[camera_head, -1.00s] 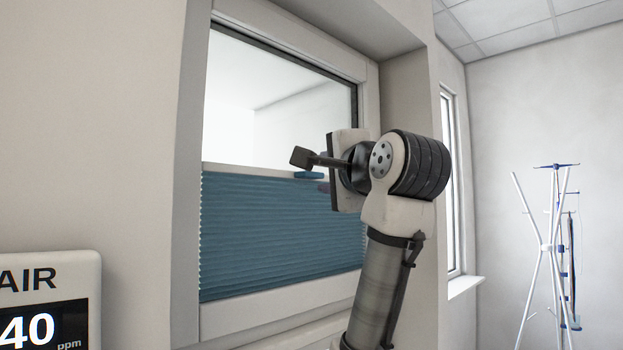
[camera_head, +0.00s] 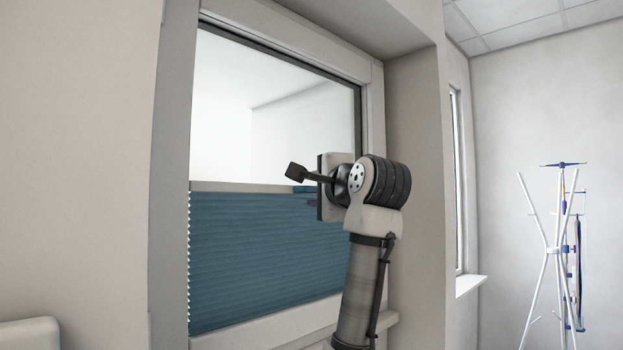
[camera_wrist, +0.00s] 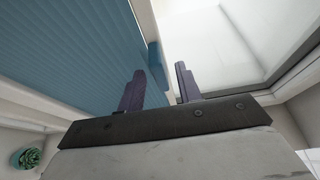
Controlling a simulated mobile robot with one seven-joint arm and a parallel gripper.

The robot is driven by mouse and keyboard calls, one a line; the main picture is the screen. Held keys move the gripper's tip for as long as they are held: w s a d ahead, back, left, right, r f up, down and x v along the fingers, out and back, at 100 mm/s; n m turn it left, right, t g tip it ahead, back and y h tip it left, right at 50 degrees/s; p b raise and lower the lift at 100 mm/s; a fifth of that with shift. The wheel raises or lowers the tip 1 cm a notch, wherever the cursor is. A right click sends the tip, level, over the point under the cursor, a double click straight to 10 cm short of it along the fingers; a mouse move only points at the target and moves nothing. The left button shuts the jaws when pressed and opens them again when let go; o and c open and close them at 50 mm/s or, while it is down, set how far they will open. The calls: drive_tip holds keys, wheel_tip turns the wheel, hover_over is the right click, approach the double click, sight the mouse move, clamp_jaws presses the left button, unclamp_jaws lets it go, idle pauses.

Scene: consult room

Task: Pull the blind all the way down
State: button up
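The blue pleated blind (camera_head: 255,255) covers the lower half of the window; its pale top rail (camera_head: 235,187) crosses mid-window and the glass above is bare. A small blue handle tab (camera_head: 303,189) juts from the rail, partly hidden by my gripper. My gripper (camera_wrist: 160,84) is open, its two dark fingers well apart. In the wrist view the tab (camera_wrist: 157,66) shows in the gap between the fingers, near the tips, closer to the left finger. Contact cannot be told.
The window frame (camera_head: 175,180) and deep recess wall (camera_head: 415,180) enclose the blind, with a sill (camera_head: 385,317) below. A coat stand (camera_head: 556,250) stands far right. A green plant (camera_wrist: 28,157) shows in the wrist view.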

drive_tip(key=shift+p+x, duration=0.3)
drive_tip(key=shift+x, duration=1)
clamp_jaws()
